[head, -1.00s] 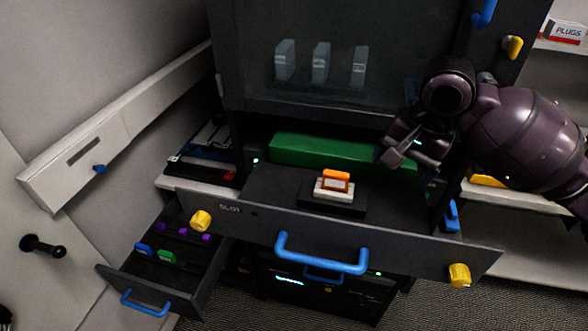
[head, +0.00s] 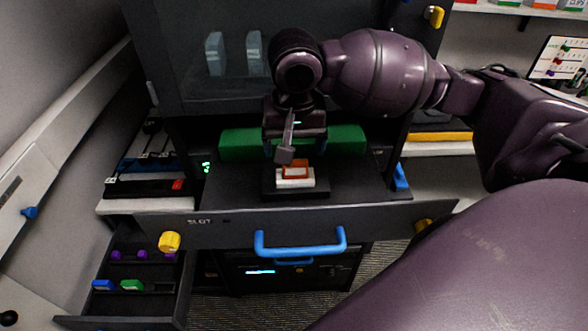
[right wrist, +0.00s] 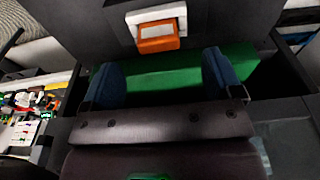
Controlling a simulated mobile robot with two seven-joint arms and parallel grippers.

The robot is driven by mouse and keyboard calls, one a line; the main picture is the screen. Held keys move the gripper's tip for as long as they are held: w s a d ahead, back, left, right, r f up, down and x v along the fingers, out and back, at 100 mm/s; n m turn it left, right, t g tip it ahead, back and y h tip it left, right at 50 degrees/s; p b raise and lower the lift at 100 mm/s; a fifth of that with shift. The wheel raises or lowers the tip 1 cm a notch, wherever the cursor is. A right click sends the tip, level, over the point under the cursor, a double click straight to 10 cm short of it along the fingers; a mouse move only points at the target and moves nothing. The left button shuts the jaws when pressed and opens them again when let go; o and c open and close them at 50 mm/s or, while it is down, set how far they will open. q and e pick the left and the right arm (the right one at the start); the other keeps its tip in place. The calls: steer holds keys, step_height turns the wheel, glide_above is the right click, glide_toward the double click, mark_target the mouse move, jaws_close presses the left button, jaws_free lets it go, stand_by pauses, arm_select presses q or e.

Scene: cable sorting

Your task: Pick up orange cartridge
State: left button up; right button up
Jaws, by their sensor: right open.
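The orange cartridge (head: 295,168) sits with a white block (head: 295,180) on a dark base (head: 318,191) in the pulled-out slot drawer. In the right wrist view the orange cartridge (right wrist: 158,37) is at the top centre, beyond the fingertips. My right gripper (head: 284,150) hangs just above and behind the cartridge in the head view, not touching it as far as I can tell. In the right wrist view its two blue fingers (right wrist: 165,72) are spread apart with nothing held between them. My left gripper is not in view.
A green block (head: 345,142) lies behind the cartridge. A lower left drawer (head: 125,302) stands open with small coloured plugs. A glass-fronted cabinet (head: 185,80) rises above.

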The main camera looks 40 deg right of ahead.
mark_target(295, 161)
steer(key=shift+w+d+f, duration=0.15)
steer(key=shift+f, duration=0.85)
steer(key=shift+w+d+f, duration=0.15)
steer(key=shift+f, duration=0.8)
steer(key=shift+w+d+f, duration=0.15)
steer(key=shift+f, duration=0.85)
steer(key=shift+c, duration=0.4)
steer(key=c, duration=0.9)
steer(key=shift+r, duration=0.15)
step_height(295, 161, up, 23)
steer(key=shift+r, duration=0.15)
